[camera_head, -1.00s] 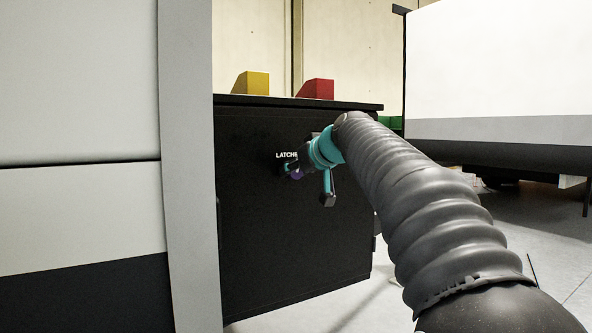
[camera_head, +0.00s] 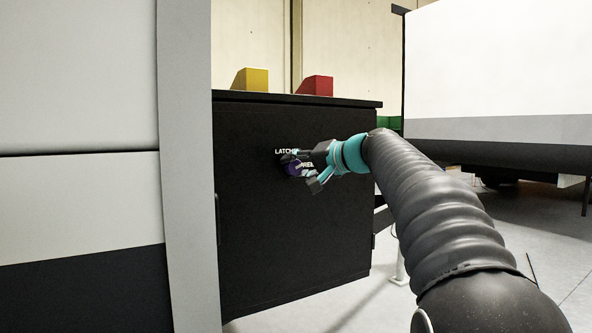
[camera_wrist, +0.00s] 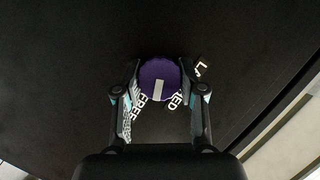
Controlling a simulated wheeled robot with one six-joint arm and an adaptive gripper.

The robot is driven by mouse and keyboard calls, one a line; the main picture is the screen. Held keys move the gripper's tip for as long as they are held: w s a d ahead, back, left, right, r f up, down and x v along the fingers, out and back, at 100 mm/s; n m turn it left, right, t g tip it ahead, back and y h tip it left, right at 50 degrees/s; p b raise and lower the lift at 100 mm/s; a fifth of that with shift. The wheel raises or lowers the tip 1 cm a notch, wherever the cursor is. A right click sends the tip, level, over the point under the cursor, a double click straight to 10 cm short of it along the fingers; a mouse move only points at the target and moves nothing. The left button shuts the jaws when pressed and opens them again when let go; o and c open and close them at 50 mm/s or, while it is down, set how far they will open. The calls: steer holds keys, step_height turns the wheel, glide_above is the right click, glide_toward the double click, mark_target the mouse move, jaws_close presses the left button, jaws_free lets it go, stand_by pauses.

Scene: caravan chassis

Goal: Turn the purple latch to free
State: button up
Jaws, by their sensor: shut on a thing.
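The purple latch (camera_wrist: 160,78) is a round knob with a pale bar mark, set on the front of a black cabinet (camera_head: 270,230). In the wrist view it sits between the fingertips of my gripper (camera_wrist: 160,85), which is shut on it, one finger on each side. The pale bar points down the wrist picture, slightly left, toward the "FREE" lettering. The "LATCHED" lettering lies to the right and is partly hidden by a finger. In the head view the latch (camera_head: 292,168) is mostly covered by my gripper (camera_head: 298,170).
A yellow block (camera_head: 251,82) and a red block (camera_head: 316,86) stand on the cabinet top. A pale wall panel with a grey post (camera_head: 188,170) is close at the left.

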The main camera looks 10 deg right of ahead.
steer(key=shift+f+m+t+y+b, duration=0.1)
steer(key=shift+m+t+y+b, duration=0.4)
steer(key=shift+m, duration=1.2)
steer(key=shift+y, duration=0.3)
steer(key=o, duration=1.2)
steer(key=shift+c, duration=0.2)
steer(key=v, duration=1.2)
steer(key=shift+w, duration=0.1)
steer(key=shift+w+d, duration=0.1)
steer(key=shift+d, duration=0.05)
